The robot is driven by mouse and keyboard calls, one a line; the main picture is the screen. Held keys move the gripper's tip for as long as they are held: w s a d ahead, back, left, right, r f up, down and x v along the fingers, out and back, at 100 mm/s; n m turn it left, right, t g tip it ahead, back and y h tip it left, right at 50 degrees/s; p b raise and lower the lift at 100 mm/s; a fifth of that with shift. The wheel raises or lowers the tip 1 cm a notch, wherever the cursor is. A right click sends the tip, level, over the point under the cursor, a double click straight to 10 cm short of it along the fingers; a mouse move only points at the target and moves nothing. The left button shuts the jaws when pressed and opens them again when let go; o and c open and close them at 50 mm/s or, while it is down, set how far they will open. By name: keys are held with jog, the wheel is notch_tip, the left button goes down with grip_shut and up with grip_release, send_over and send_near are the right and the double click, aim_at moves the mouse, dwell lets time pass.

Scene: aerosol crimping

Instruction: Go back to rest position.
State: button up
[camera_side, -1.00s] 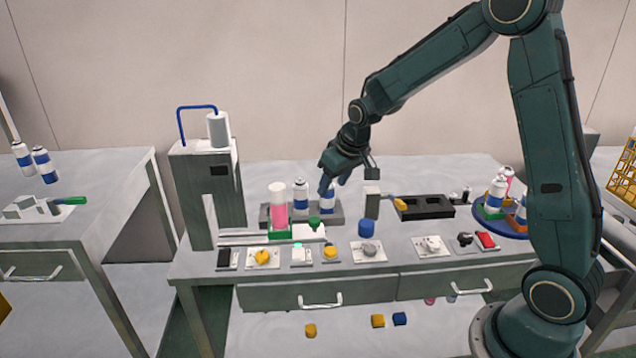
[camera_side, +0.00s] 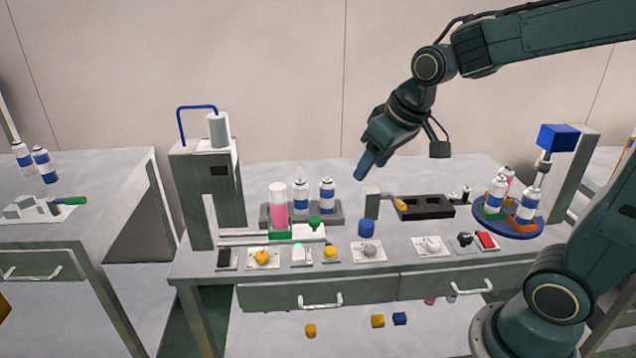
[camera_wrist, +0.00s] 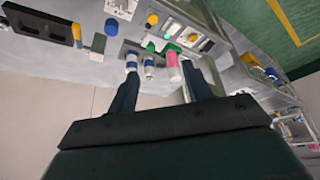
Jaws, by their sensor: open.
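My gripper (camera_side: 370,165) is up in the air above the back of the table, to the right of the cans, with nothing in it. In the wrist view its two fingers (camera_wrist: 162,90) are spread apart, and the cans show beyond them. Two white cans with blue bands, a left one (camera_side: 301,196) and a right one (camera_side: 327,194), stand upright in a grey rack (camera_side: 340,214). A pink can with a white top (camera_side: 278,208) stands upright in a green holder (camera_side: 279,235) in front of the rack. My gripper touches none of them.
A grey press (camera_side: 200,190) with a blue hose stands at the left. A small grey post (camera_side: 371,203) and a black tray (camera_side: 428,208) lie below my gripper. A blue turntable (camera_side: 500,230) with cans is at the right. Buttons and knobs line the front.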

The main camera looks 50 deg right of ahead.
jog(key=s+a+r, duration=0.2)
jog(key=s+a, duration=0.1)
jog(key=s, duration=1.2)
jog(key=shift+s+n+t, duration=0.2)
jog(key=shift+n+t, duration=0.1)
